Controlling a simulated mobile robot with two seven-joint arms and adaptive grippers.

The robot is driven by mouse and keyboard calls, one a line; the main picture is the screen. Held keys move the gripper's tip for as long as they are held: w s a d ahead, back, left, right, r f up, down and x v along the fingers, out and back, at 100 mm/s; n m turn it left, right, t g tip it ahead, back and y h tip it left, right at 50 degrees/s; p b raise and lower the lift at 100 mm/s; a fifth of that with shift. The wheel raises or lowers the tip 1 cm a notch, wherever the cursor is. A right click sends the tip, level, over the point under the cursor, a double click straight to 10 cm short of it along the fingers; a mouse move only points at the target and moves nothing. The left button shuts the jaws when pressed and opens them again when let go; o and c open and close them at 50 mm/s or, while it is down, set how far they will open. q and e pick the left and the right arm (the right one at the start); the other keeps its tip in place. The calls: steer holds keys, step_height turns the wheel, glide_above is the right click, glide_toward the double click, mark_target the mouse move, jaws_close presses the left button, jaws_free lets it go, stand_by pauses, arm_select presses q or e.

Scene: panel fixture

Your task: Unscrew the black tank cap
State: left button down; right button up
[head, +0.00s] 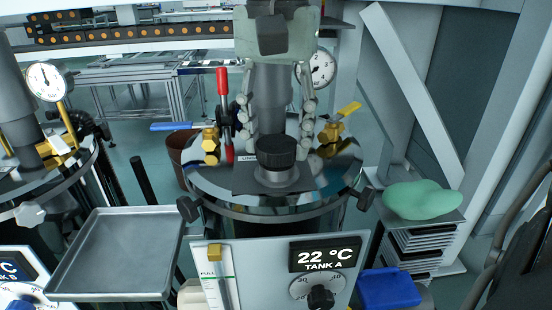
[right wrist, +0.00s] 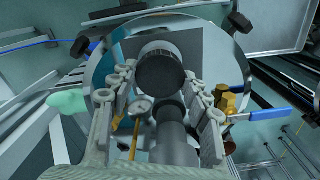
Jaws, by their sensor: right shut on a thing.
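The black tank cap (head: 276,152) is round and ribbed, and sits upright on a grey neck on the shiny lid (head: 325,185) of the middle tank. In the right wrist view the cap (right wrist: 160,72) lies between the fingertips. My right gripper (head: 274,150) reaches down from above, with one grey jointed finger on each side of the cap. It is shut on the cap; the contact itself is partly hidden in the head view. The fingers also show in the right wrist view (right wrist: 160,75). My left gripper is in neither view.
A red-handled clamp (head: 223,110), brass valves (head: 210,145) and a gauge (head: 321,68) crowd the lid. A grey column (head: 271,95) stands behind the cap. An empty metal tray (head: 120,250) lies left; a green cloth-like item (head: 422,199) lies right. A panel (head: 325,255) reads 22 °C, TANK A.

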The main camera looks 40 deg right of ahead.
mark_target(277, 143)
steer(key=shift+r+p, duration=2)
steer(key=shift+r, duration=0.5)
